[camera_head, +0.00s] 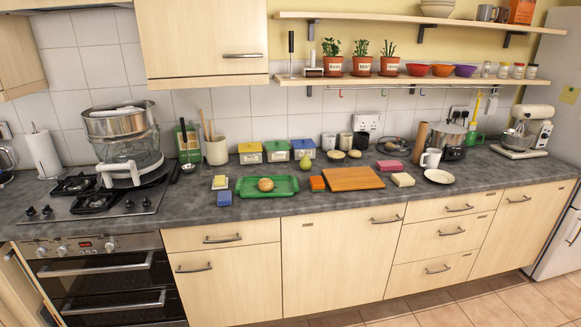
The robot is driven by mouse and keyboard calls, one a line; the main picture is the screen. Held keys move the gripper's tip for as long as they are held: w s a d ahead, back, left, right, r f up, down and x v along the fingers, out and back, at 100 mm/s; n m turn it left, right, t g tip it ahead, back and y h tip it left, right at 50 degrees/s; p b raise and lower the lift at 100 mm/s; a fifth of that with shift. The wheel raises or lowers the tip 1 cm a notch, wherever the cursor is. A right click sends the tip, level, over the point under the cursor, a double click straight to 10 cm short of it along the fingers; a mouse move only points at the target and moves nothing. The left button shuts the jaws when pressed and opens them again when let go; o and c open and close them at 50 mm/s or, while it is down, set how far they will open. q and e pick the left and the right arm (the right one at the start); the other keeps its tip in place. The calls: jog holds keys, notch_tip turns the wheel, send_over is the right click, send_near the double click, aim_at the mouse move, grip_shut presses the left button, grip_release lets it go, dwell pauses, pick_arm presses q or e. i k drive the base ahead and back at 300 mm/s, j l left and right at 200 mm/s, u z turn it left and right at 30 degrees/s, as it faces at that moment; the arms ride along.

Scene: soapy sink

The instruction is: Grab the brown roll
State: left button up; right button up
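A small round brown roll (265,184) sits on a green tray (284,190) on the grey worktop, left of the middle. Nothing covers the roll from this view. Neither of my grippers shows in the head view.
A pear (305,163) stands behind the tray. A gas hob (93,196) with a steamer (124,128) is at the left. The worktop's front edge before the tray is clear.

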aim_at(265, 184)
jog(key=i+z, duration=0.3)
jog(key=i, duration=0.9)
